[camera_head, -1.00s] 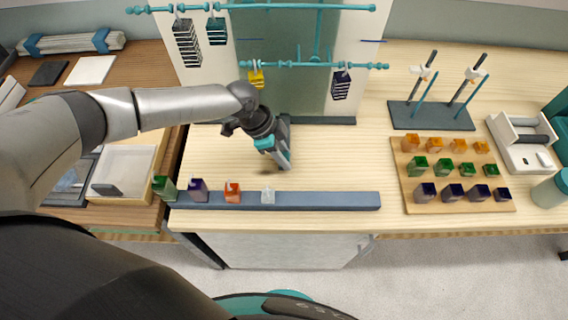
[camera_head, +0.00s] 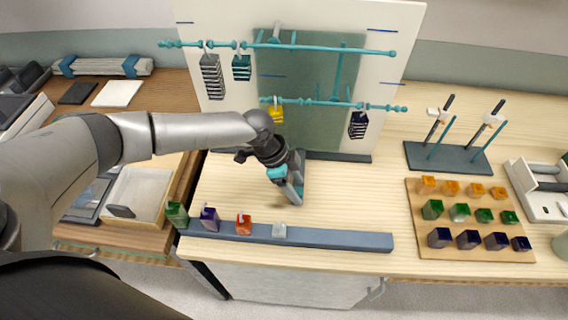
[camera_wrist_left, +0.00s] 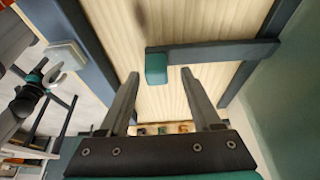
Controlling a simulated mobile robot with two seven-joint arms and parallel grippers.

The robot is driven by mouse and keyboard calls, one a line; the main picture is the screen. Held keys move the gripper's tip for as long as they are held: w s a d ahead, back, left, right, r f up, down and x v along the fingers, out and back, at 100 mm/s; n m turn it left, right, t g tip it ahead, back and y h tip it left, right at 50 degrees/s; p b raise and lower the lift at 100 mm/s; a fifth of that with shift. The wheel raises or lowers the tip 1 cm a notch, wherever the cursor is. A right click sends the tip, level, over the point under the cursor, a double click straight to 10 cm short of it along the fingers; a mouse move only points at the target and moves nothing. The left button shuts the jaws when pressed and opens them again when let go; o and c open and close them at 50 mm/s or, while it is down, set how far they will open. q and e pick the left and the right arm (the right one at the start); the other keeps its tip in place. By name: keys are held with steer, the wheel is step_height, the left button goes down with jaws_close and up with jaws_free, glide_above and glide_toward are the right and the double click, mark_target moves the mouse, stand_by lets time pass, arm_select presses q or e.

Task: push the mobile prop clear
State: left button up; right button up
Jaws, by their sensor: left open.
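My left gripper (camera_head: 294,194) is open and low over the pale table in front of the board. In the left wrist view its two fingers (camera_wrist_left: 160,78) are apart. A dark bar with a teal end block (camera_wrist_left: 156,66), which looks like the prop, shows beyond the fingertips; the block appears between them, and I cannot tell whether they touch it. In the head view the gripper mostly hides this spot. My right gripper is not in view.
A blue-grey rail (camera_head: 340,238) with green, purple, red and clear blocks runs along the front edge. A wooden tray (camera_head: 415,210) of coloured blocks and a dark stand (camera_head: 440,159) are at the right. Bare table (camera_head: 355,195) lies right of the gripper.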

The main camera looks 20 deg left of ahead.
arm_select(q)
steer(key=p+v, duration=0.1)
steer(key=v, duration=1.3)
steer(key=shift+f, duration=0.1)
